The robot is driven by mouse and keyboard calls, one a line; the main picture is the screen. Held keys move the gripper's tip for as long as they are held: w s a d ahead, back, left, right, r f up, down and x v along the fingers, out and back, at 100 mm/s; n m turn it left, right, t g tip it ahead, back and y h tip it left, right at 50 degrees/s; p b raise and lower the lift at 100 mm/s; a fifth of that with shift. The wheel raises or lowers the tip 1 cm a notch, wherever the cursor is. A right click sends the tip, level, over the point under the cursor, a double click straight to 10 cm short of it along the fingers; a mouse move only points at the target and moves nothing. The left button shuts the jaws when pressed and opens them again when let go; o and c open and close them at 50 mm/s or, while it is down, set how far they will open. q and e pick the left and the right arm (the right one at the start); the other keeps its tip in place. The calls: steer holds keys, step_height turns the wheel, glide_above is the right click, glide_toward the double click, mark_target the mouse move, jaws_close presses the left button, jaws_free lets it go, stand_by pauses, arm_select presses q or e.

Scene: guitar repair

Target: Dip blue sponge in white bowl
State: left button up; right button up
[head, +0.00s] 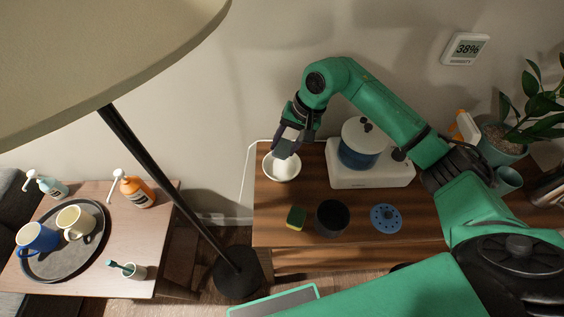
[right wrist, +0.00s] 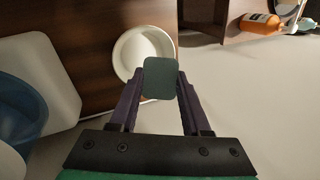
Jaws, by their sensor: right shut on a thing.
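My right gripper (head: 293,127) comes in above the white bowl (head: 282,172) at the back left of the wooden table. In the right wrist view the sponge (right wrist: 160,78) is a dark blue-grey rounded block between the fingertips. It overlaps the lower right rim of the white bowl (right wrist: 137,50) in that view. I cannot tell whether it touches the bowl or its contents. My left gripper is not in view.
A white appliance with a blue pot (head: 358,150) stands right of the bowl. A yellow-green sponge (head: 296,217), a dark cup (head: 331,218) and a blue perforated disc (head: 386,218) lie in front. A lamp pole (head: 170,185) stands at left, beside a tray table (head: 120,240).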

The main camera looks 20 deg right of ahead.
stand_by(0.4)
step_height(320, 180, up, 4)
steer(key=shift+r+p, duration=0.1)
steer(key=shift+p, duration=0.75)
